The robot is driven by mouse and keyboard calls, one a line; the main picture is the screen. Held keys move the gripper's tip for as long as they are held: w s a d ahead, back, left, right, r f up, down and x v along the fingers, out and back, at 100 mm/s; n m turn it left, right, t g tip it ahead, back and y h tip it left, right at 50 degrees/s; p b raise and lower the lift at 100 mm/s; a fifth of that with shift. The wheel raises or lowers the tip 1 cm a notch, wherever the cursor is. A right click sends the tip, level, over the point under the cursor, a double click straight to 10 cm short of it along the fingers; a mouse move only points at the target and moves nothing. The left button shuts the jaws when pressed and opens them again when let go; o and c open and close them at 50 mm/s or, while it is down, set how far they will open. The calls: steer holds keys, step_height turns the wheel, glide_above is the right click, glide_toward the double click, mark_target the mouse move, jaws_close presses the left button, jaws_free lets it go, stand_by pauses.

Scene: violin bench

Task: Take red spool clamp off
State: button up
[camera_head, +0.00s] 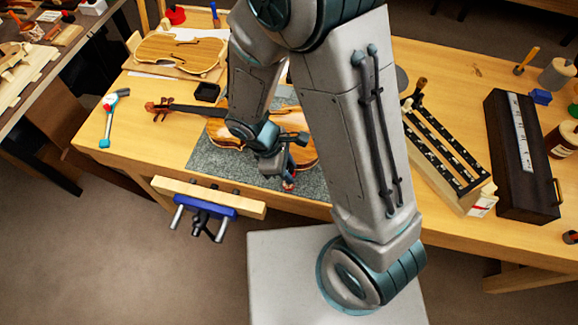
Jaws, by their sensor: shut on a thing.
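The violin (308,150) lies on the grey mat (213,163) on the workbench, its neck pointing left. My arm crosses in front of it and hides much of its body. My gripper (289,179) points down at the violin's near edge. It is shut on a small red thing, the red spool clamp (289,186), of which only a little shows around the fingers. I cannot tell whether the clamp still touches the violin edge.
A blue vise (206,207) with wooden jaws sticks out from the bench's front edge. A hammer (109,118) and a small black box (207,92) lie to the left. A violin plate (180,53) lies behind. A slotted rack (445,150) and a dark case (520,155) stand on the right.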

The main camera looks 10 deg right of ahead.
steer(key=shift+r+p, duration=2.75)
steer(key=shift+r, duration=0.75)
